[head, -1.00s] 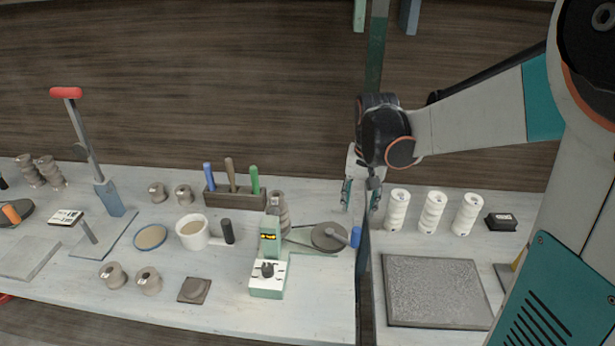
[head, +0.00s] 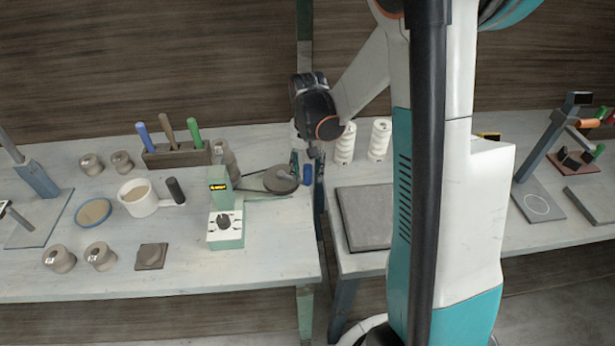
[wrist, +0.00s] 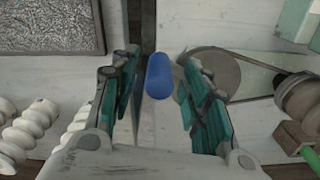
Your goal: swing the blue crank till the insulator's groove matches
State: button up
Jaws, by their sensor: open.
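The blue crank handle (head: 307,174) stands on the edge of a round grey wheel (head: 281,179) at the right end of the left table. In the wrist view the blue handle (wrist: 159,76) lies between the two spread fingers of my gripper (wrist: 158,105), with gaps on both sides. My gripper (head: 307,165) is open and low over the handle. A brown ribbed insulator (head: 224,155) stands behind the pale green machine (head: 226,225), partly hidden by it; it also shows at the right of the wrist view (wrist: 300,97). Its groove is too small to judge.
White ribbed insulators (head: 346,143) stand on the right table near my arm. A rough grey slab (head: 365,215) lies in front of them. A narrow gap separates the tables. A tool block (head: 177,155) and a cup (head: 143,198) stand left of the machine.

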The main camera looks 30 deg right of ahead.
jog(key=shift+f, duration=1)
grip_shut()
